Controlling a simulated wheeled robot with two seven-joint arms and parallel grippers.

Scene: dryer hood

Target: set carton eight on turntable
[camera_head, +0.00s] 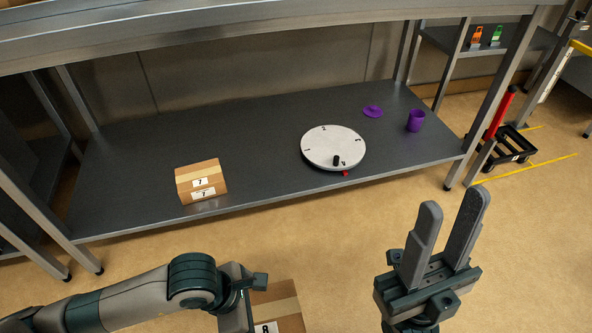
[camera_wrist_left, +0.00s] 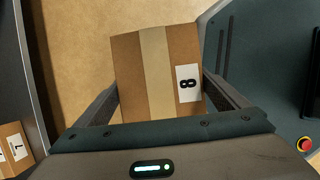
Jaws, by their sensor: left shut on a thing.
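Carton eight (camera_wrist_left: 158,72) is a brown box with a tan tape strip and a white label reading 8. In the left wrist view my left gripper (camera_wrist_left: 160,100) has its fingers on both sides of it, shut on it. In the head view the carton (camera_head: 279,305) shows at the bottom edge, partly hidden by my left arm and cut off by the frame. The turntable (camera_head: 333,143) is a round white disc with small numbers and a black peg, on the dark lower shelf. My right gripper (camera_head: 451,240) is open and empty, fingers pointing up, in front of the shelf.
Carton seven (camera_head: 201,180) sits on the lower shelf (camera_head: 250,135), left of the turntable. An upper shelf edge (camera_head: 200,28) overhangs. A red-handled cart (camera_head: 505,145) stands at the right.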

